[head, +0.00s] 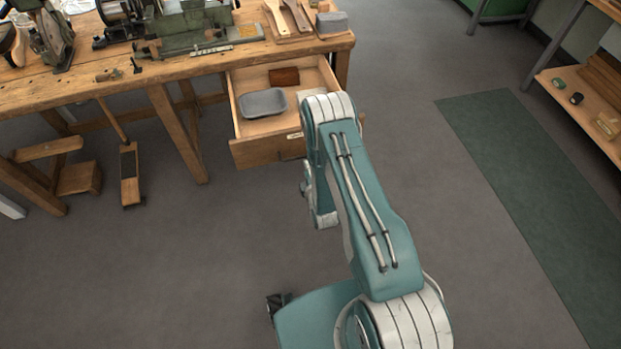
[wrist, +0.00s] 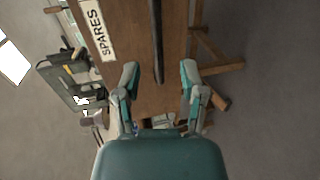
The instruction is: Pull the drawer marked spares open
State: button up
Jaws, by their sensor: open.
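The wooden drawer (head: 255,153) stands pulled out from under the workbench, its inside showing. Its front fills the middle of the wrist view (wrist: 130,25), turned sideways, with a white SPARES label (wrist: 96,30). The label also shows small in the head view (head: 294,135). A dark bar handle (wrist: 157,40) runs along the front. My gripper (wrist: 159,75) is open, its two fingers on either side of the handle's lower end in the wrist view. I cannot tell whether they touch the front. In the head view my arm hides the gripper and the drawer's right end.
A grey tray (head: 263,103) and a reddish-brown block (head: 284,76) lie in the drawer. The workbench (head: 120,84) above carries tools and a green machine. Its legs (head: 178,133) stand left of the drawer. The floor (head: 150,270) in front is clear. A shelf stands far right.

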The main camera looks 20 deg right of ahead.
jog(key=v, duration=0.5)
dwell(0.4)
jog(key=w+r+m+g, duration=0.2)
jog(key=w+r+m, duration=0.1)
jog(key=r, duration=0.7)
jog(key=w+r+m+g, duration=0.1)
jog(key=w+r+m, duration=0.25)
jog(key=r, duration=0.65)
jog(key=s+r+m+g, duration=0.35)
jog(key=s+r, duration=0.25)
jog(key=r, duration=0.8)
jog(key=s+r+m+g, duration=0.1)
jog(key=s+r+m, duration=0.3)
jog(key=s, duration=0.8)
jog(key=s+r+m+g, duration=0.2)
jog(key=s+r+m, duration=0.2)
jog(key=s, duration=0.9)
notch_tip(320, 180, up, 3)
jog(key=shift+s+a+f, duration=0.15)
jog(key=shift+f, duration=0.05)
